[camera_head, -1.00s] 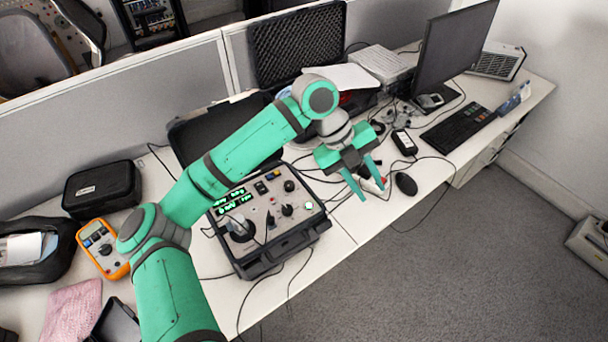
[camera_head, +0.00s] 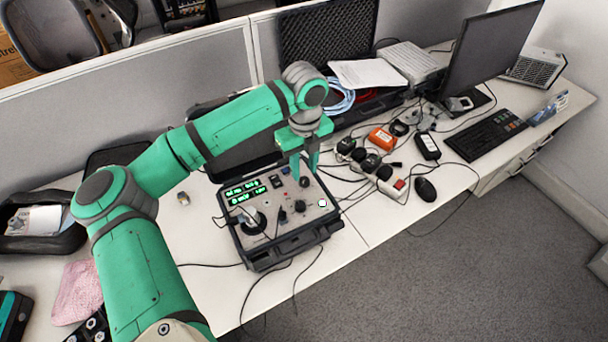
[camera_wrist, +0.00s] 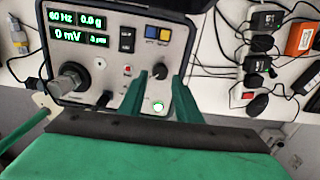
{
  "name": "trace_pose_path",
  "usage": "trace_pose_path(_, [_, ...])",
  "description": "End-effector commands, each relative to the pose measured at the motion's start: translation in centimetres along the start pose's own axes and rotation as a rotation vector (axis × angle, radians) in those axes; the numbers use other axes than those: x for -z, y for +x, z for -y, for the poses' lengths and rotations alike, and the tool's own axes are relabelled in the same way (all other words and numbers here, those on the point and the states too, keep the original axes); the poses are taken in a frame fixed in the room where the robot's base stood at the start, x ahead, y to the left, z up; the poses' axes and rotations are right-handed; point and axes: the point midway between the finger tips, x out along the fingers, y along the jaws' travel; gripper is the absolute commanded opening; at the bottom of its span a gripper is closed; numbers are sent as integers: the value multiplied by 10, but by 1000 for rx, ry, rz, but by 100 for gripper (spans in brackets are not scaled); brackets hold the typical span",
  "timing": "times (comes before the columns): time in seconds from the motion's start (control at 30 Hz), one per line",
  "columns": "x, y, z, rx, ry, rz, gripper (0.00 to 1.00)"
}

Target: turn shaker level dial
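The shaker unit (camera_head: 268,262) is an open black case with a grey control panel (camera_wrist: 118,50) and a lit green display (camera_wrist: 78,27). My gripper (camera_head: 304,168) points down just above this dial. In the wrist view my gripper (camera_wrist: 160,80) is open, with one finger on each side of the dial. I cannot tell whether the fingers touch it. Other panel controls are a large silver-and-black knob (camera_wrist: 70,78) and a black knob (camera_wrist: 104,98).
To the right lie a power strip (camera_head: 388,186), black adapters, an orange box (camera_head: 382,138) and a mouse (camera_head: 425,190) among cables. A monitor (camera_head: 488,50) and keyboard (camera_head: 486,135) stand farther right. The case's lid rises behind the panel.

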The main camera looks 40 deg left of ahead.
Motion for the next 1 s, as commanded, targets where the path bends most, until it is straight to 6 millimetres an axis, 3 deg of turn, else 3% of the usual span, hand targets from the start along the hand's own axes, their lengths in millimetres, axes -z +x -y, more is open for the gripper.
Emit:
trace_pose_path(0.23, [0,31,0,1,-1,-1,31])
trace_pose_path(0.63, [-1,38,-1,2,-2,0,31])
trace_pose_path(0.67, [-1,38,-1,2,-2,0,28])
trace_pose_path(0.77, [-1,38,-1,2,-2,0,4])
trace_pose_path(0.8, [-1,38,-1,2,-3,0,0])
trace_pose_path(1.0, [-2,38,-2,1,4,1,1])
